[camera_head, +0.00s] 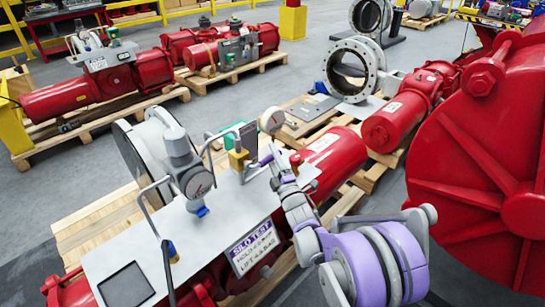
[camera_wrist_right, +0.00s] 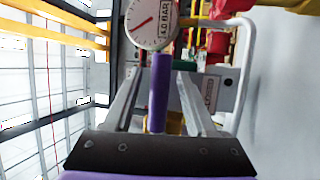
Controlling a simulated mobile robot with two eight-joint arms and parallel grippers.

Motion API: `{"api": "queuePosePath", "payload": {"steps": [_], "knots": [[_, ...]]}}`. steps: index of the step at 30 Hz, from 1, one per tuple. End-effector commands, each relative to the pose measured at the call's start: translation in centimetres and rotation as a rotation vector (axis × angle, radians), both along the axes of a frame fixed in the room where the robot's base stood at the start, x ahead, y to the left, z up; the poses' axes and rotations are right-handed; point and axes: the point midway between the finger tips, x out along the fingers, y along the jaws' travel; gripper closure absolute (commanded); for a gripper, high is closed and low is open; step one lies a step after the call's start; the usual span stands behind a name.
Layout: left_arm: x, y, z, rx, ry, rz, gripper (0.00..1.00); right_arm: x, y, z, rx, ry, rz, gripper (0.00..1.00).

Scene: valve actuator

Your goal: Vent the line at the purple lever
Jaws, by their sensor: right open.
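The purple lever (camera_head: 265,160) sticks out from a brass valve (camera_head: 237,158) on the grey panel (camera_head: 215,227). My right gripper (camera_head: 270,168) is at the lever, its arm coming in from the lower right. In the right wrist view the purple lever (camera_wrist_right: 159,92) runs lengthwise between the two open fingers (camera_wrist_right: 158,100), with a gap visible on each side. A round gauge marked 4.0 BAR (camera_wrist_right: 150,22) with a red needle is beyond the lever's end. My left gripper is not in view.
A grey gauge unit (camera_head: 185,165) and bent metal handles (camera_head: 155,210) rise from the panel near the lever. A SILO TEST sign (camera_head: 252,246) is on its front. Red actuators (camera_head: 335,160) lie on pallets behind. A large red housing (camera_head: 480,170) fills the right.

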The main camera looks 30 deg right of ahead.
Motion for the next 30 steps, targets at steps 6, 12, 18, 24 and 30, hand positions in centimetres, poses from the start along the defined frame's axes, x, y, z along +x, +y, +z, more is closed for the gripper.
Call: {"api": "queuePosePath", "payload": {"steps": [6, 12, 18, 24, 30], "knots": [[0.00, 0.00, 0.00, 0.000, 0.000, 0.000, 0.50, -0.03, -0.01, 0.00, 0.000, 0.000, 0.000, 0.74], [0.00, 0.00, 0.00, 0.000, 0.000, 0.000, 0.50, -0.04, -0.01, -0.01, 0.000, 0.000, 0.000, 1.00], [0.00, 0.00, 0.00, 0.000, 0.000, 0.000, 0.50, -0.04, -0.01, -0.01, 0.000, 0.000, 0.000, 1.00], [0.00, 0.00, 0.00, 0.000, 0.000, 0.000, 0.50, -0.05, -0.02, -0.01, 0.000, 0.000, 0.000, 1.00], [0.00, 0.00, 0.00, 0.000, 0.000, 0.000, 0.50, -0.05, -0.02, -0.02, 0.000, 0.001, 0.000, 1.00]]}}
